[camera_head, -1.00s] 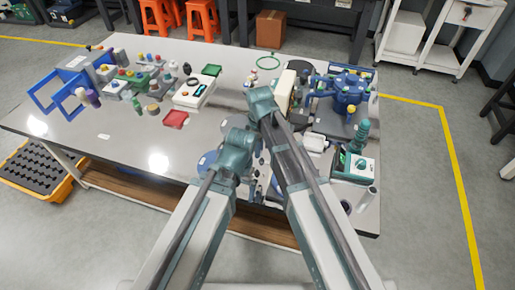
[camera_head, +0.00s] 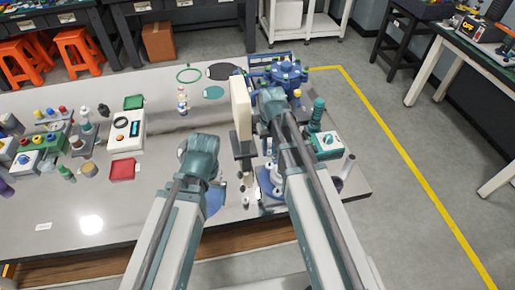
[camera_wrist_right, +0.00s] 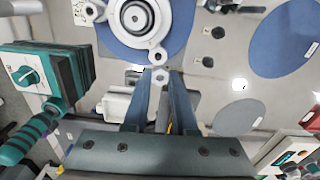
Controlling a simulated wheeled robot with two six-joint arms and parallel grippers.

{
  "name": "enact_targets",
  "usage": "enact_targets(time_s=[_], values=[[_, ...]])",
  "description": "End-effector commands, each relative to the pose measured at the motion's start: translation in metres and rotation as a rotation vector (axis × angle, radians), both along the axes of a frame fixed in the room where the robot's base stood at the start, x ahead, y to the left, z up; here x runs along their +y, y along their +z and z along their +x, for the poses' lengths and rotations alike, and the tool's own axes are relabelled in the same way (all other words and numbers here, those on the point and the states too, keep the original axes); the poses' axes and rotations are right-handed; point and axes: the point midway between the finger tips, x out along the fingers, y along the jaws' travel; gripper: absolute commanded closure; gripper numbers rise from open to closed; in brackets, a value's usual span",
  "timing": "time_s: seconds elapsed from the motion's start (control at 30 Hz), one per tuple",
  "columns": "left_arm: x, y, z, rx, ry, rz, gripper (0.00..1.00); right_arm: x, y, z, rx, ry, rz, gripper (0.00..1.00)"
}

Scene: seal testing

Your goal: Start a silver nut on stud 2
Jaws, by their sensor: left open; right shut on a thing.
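In the right wrist view, my right gripper (camera_wrist_right: 161,78) is shut on a small silver nut (camera_wrist_right: 162,74) at its fingertips. The nut is close below a lug or stud of a blue round fixture (camera_wrist_right: 180,12) with a silver centre (camera_wrist_right: 136,17). I cannot tell whether the nut touches a stud, or which stud is number 2. In the head view the blue fixture (camera_head: 268,182) is partly hidden by my right arm. My left gripper (camera_head: 203,150) is at the end of the left arm, open, over the table left of the fixture; its fingertips are hard to see.
A beige panel (camera_head: 241,108) stands upright between the arms. A teal device with a knob (camera_head: 328,143) stands right of the fixture. A blue valve-like assembly (camera_head: 278,73) is behind. A red tray (camera_head: 122,169) lies to the left, with clear table (camera_head: 120,215) in front.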

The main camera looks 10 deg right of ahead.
Motion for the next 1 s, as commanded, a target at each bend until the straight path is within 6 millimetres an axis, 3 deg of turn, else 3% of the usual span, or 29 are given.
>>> enact_targets(time_s=[0.37, 0.7, 0.77, 1.0], values=[[0.0, -0.007, 0.0, 0.0, 0.0, 0.0, 0.0, -0.005, -0.007, -0.001, 0.0, -0.043, 0.0, 1.0], [0.0, -0.052, 0.0, 0.0, 0.0, 0.0, 0.0, -0.005, -0.052, -0.001, 0.0, -0.041, 0.0, 1.0], [0.0, -0.043, 0.0, 0.0, 0.0, 0.0, 0.0, -0.005, -0.043, -0.001, 0.0, 0.049, 0.0, 1.0], [0.0, -0.042, 0.0, 0.0, 0.0, 0.0, 0.0, -0.005, -0.042, -0.001, 0.0, 0.403, 0.0, 1.0]])
